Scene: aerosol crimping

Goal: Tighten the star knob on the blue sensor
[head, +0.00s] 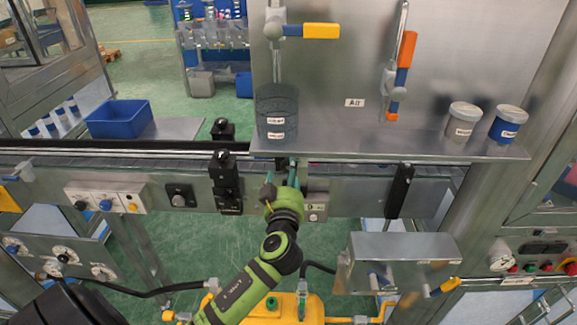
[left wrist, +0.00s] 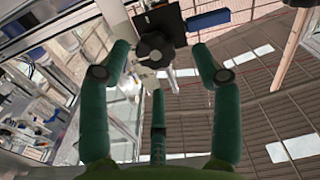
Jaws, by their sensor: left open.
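In the left wrist view a black star knob (left wrist: 155,47) sits between and beyond my left gripper's spread fingertips (left wrist: 159,68). The knob is on a dark plate, and a blue block (left wrist: 208,19), which looks like the blue sensor, sticks out to its right. The three green fingers are open and appear apart from the knob. In the head view my left gripper (head: 283,182) points up at the conveyor's front rail, just under the shelf edge. The blue sensor and its knob cannot be made out there. My right gripper is not in view.
The metal shelf (head: 400,148) overhangs close above the gripper. Black sensor brackets stand on the rail to the left (head: 225,182) and right (head: 399,190). A metal box (head: 405,250) is at lower right. A blue bin (head: 118,119) is at far left.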

